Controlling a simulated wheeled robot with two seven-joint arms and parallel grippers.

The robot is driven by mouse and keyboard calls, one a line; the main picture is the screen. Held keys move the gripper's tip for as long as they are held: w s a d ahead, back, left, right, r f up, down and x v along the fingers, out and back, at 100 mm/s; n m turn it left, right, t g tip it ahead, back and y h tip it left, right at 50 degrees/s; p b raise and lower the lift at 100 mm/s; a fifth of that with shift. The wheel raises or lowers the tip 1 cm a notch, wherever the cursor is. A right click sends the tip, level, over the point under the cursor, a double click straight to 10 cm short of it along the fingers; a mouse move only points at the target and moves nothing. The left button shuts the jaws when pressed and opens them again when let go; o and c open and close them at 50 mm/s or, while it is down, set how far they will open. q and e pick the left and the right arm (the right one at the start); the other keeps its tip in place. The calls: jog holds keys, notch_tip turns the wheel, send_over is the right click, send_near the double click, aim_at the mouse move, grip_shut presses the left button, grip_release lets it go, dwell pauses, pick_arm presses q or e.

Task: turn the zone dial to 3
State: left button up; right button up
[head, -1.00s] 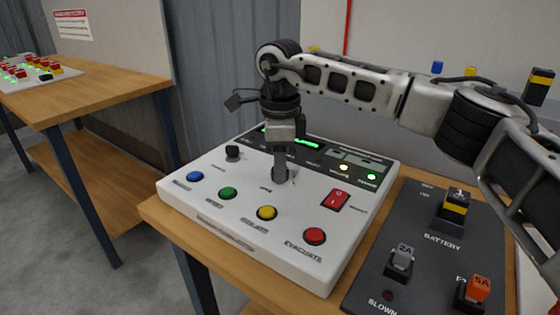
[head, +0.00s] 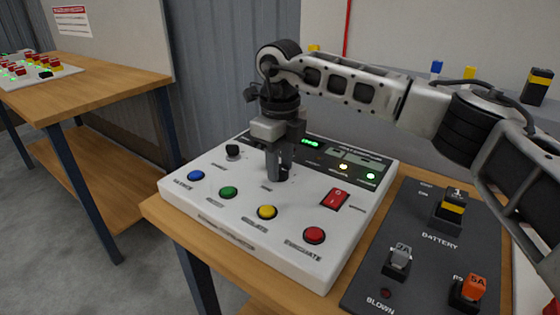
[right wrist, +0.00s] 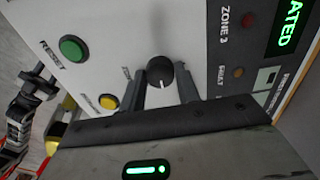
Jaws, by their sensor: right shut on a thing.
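The zone dial (right wrist: 160,72) is a round black knob with a white pointer mark, standing on the white alarm panel (head: 225,222). In the right wrist view the mark points toward the bottom of the picture, toward my palm. My right gripper (head: 278,176) points down over the middle of the panel and is shut on the dial, with one finger on each side in the right wrist view (right wrist: 160,88). In the head view the fingers mostly hide the dial. The dial's scale numbers cannot be read.
Blue, green, yellow and red buttons (head: 314,235) line the panel's front, with a red rocker switch (head: 334,198) to the right. A green display (head: 312,143) is lit behind. A dark battery board (head: 420,266) lies to the right; another table (head: 100,88) stands left.

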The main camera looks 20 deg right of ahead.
aim_at(280, 168)
jog(key=shift+r, duration=0.1)
dwell(0.3)
jog(key=o, duration=1)
notch_tip(280, 168, up, 16)
jog(key=shift+f+p, duration=0.1)
jog(key=shift+p, duration=0.2)
